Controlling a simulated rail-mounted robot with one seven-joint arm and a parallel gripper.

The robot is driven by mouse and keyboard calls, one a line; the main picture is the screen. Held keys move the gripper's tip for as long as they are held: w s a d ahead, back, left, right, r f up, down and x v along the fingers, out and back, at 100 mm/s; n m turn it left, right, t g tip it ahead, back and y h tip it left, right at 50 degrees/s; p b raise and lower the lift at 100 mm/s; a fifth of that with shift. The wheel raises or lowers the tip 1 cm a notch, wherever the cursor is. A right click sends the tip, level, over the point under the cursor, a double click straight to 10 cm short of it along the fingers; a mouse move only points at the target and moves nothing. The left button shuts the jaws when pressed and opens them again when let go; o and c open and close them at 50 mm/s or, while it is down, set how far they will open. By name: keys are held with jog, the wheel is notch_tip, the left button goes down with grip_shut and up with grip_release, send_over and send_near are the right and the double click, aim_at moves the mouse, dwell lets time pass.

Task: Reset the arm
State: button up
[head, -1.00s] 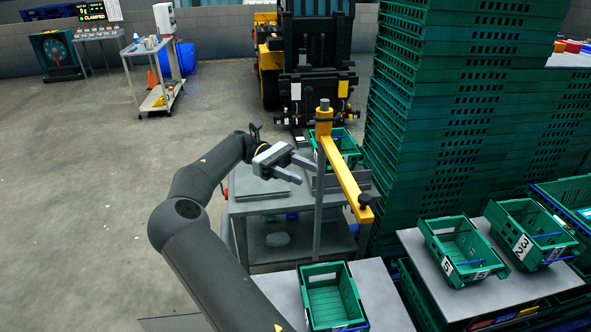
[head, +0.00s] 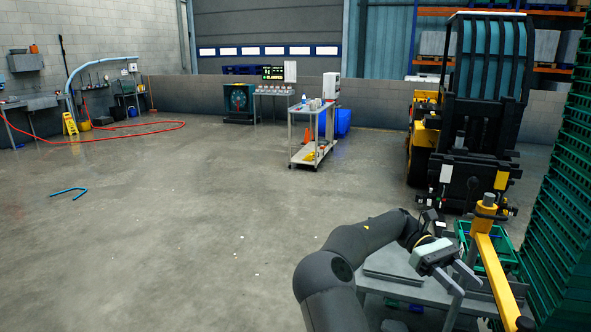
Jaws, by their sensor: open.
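My gripper (head: 462,272) is at the lower right of the head view, at the end of my dark grey arm. Its two grey fingers are apart and nothing shows between them. It is above the grey metal table (head: 408,287), just left of the yellow bar on the post (head: 497,272). My arm is bent, with its elbow to the left of the table.
A green crate (head: 487,247) stands behind the post. A tall stack of green crates (head: 562,215) rises at the right edge. A forklift (head: 478,120) stands behind. A white cart (head: 312,155) stands farther off. The floor at left is open, with a blue piece (head: 69,191) lying on it.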

jog(key=s+a+f+t+y+b, duration=0.1)
jog(key=s+a+f+t+y, duration=0.15)
jog(key=s+f+t, duration=0.45)
jog(key=s+a+f+m+t+y+b, duration=0.1)
jog(key=s+a+t, duration=0.3)
jog(key=a, duration=0.6)
jog(key=s+a+f+m+t+y+b, duration=0.1)
jog(key=s+a+m+t, duration=0.3)
jog(key=s+a, duration=0.4)
jog(key=shift+s+a+f+t+y+b, duration=0.45)
jog(key=shift+a+y, duration=0.3)
jog(key=shift+a, duration=0.5)
